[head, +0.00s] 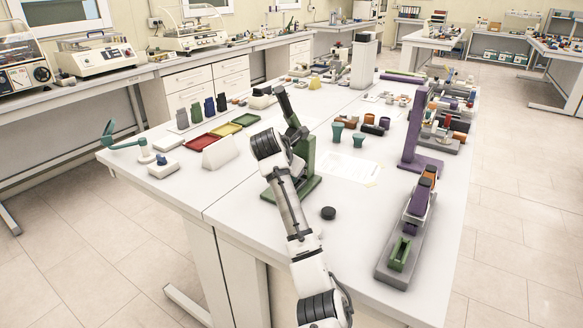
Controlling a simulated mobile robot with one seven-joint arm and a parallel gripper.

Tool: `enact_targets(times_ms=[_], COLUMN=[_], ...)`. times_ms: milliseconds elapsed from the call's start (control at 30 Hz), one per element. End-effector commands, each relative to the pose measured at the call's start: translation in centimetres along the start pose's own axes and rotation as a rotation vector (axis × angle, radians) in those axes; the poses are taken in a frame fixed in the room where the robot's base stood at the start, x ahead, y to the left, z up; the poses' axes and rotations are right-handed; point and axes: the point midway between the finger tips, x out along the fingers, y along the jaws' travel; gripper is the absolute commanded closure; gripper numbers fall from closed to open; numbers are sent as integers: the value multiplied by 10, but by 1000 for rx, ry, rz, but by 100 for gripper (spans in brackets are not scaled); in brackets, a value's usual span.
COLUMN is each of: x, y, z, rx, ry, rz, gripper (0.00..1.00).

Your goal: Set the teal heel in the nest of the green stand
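A green stand (306,150) with a tall tilted-looking post and a flat base stands near the middle of the table in the head view. My white and black arm crosses in front of it and hides part of it, and I cannot make out its nest. Two small teal cup-shaped pieces, one (337,133) left of the other (359,140), stand to the right of the post; they look like heels, but are too small to be sure. The fingers of my gripper cannot be made out near the arm's far end, so its opening and contents are unclear.
A purple stand (411,135) and a long grey fixture (393,274) with a green holder (400,252) line the right edge. Red (195,142), yellow and green trays lie left. A black puck (328,213) and paper (347,171) lie near the stand. The front centre is mostly clear.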

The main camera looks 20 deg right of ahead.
Motion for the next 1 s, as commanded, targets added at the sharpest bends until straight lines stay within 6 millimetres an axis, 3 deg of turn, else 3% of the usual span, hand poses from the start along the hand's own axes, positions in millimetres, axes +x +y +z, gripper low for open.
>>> enact_targets(times_ms=[433,467,600,1000], x=[9,10,9,2], y=[-3,-4,-4,-3], z=[-10,-10,-10,-8], rx=[0,0,0,1], ry=[-2,-2,-2,-3], rz=[0,0,0,1], gripper=[88,61,42,40])
